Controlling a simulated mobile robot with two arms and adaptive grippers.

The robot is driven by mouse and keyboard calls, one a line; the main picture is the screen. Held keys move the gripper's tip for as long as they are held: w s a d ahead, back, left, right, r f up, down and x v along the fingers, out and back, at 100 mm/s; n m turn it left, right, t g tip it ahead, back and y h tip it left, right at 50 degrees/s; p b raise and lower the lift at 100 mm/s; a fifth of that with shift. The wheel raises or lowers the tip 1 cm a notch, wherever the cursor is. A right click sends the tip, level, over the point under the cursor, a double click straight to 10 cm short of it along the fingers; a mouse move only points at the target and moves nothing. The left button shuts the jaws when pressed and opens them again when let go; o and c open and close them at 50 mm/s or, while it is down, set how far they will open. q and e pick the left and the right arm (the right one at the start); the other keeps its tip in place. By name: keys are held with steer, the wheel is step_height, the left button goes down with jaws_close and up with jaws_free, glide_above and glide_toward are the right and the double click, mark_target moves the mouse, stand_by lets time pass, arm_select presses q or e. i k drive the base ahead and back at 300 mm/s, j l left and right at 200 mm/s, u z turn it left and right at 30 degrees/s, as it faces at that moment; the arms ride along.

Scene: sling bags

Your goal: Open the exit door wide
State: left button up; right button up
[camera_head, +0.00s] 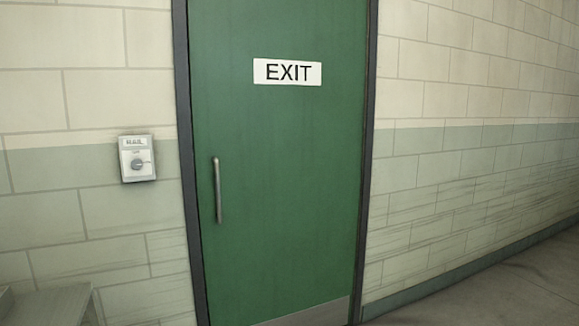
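The green exit door (285,160) fills the middle of the head view and looks shut in its dark frame (187,150). A white sign (287,72) reading EXIT is on its upper part. A vertical metal pull handle (217,190) is on the door's left side. A metal plate (310,314) covers the door's bottom edge. Neither of my grippers shows in this view.
A small white box with a round knob (137,158) is on the block wall left of the door. A grey ledge or step-like object (50,304) is at bottom left. Bare floor (525,285) shows at lower right, along the right wall (455,170).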

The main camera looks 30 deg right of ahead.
mark_target(277, 92)
steer(key=l, duration=0.25)
steer(key=i+l, duration=0.15)
steer(key=l, duration=0.3)
steer(key=i+l+u, duration=0.1)
steer(key=l, duration=0.35)
steer(key=i+l, duration=0.1)
steer(key=l, duration=0.35)
